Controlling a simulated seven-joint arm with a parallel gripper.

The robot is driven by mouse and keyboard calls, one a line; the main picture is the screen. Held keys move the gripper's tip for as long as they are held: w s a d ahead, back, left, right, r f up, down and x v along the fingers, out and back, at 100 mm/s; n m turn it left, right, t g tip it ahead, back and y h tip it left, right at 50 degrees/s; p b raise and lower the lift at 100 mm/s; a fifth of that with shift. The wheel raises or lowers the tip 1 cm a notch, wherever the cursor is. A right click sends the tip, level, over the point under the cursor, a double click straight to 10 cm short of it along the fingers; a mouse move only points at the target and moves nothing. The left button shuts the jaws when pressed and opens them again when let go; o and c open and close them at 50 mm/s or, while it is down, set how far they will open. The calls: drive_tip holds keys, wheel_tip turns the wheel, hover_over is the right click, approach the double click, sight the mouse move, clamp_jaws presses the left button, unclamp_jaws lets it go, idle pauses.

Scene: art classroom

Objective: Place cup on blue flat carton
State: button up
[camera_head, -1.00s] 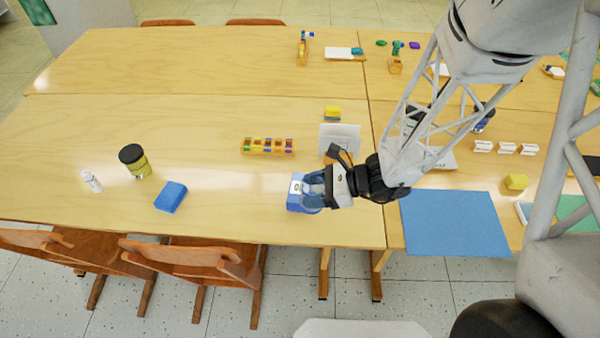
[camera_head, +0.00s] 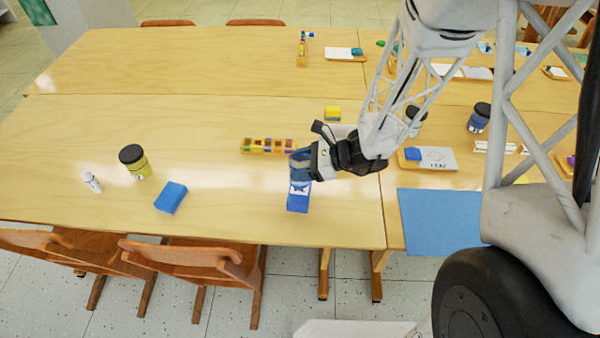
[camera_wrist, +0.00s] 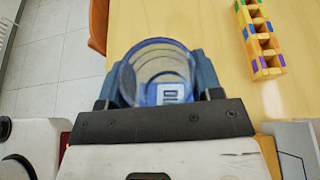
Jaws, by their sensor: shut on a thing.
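My gripper (camera_head: 304,166) is shut on a clear, blue-tinted cup, which is partly hidden by the fingers in the head view. In the wrist view the cup (camera_wrist: 155,62) sits between the two fingers (camera_wrist: 160,88), with its round rim towards the camera. A small blue carton (camera_head: 298,203) with a white label stands near the table's front edge, just below the cup in the head view. In the wrist view a white label (camera_wrist: 172,93) shows through the cup. I cannot tell whether cup and carton touch.
A blue block (camera_head: 171,197), a black-lidded jar (camera_head: 136,164) and a small white bottle (camera_head: 92,181) stand to the left. An orange tray of coloured pieces (camera_head: 268,146) lies behind the carton. A blue mat (camera_head: 435,220) lies to the right. Table between is clear.

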drive_tip(key=shift+f, duration=1.8)
drive_tip(key=shift+f, duration=0.1)
drive_tip(key=o, duration=0.9)
drive_tip(key=shift+d, duration=0.1)
drive_tip(key=shift+v, duration=6)
